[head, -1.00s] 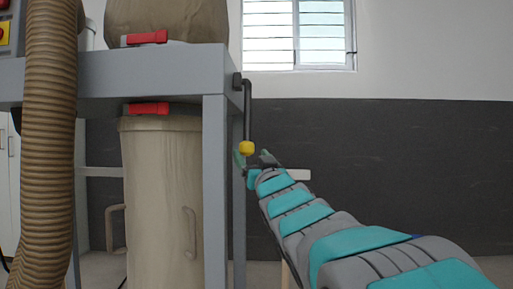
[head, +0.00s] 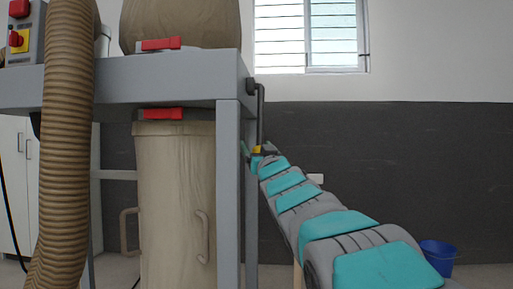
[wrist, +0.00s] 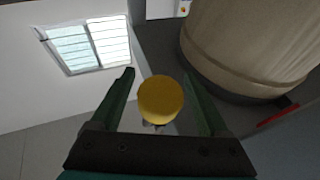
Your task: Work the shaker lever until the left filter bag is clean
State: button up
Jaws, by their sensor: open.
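The shaker lever (head: 261,110) is a dark bent rod hanging from the right end of the grey frame. Its round yellow knob (wrist: 161,100) shows in the wrist view between the two dark green fingers. My gripper (wrist: 158,76) is open around the knob, with a visible gap on the left and a narrow one on the right. In the head view my gripper (head: 256,150) is small and partly covers the knob. A tan filter bag (head: 180,22) stands on the frame, its top cut off; it also shows in the wrist view (wrist: 250,40). I cannot tell how dirty it is.
A tan drum (head: 175,190) with handles stands under the frame. A frame post (head: 228,200) is close left of my arm. A ribbed hose (head: 68,140) and a switch box (head: 22,35) are at left. A blue bucket (head: 438,256) is on the floor at right.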

jog(key=shift+c, duration=0.4)
grip_shut()
dwell(1.0)
